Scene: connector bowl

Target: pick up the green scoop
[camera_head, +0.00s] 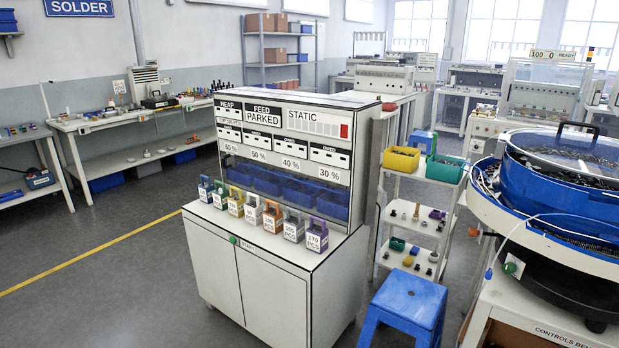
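No object is plainly recognisable as a green scoop. A teal-green bin (446,168) stands on the top shelf of the white cart, right of a yellow bin (401,160). A thin green upright piece (434,143) rises at the teal bin's back left; I cannot tell whether it is a handle or part of the bin. A small teal item (397,243) lies on a lower cart shelf, too small to make out. Neither of my grippers is in view.
A white cabinet (262,278) carries a row of coloured, labelled containers along its front. A blue stool (408,300) stands before the cart (411,190). A large blue bowl machine (560,185) fills the right side. Grey floor at the left is clear.

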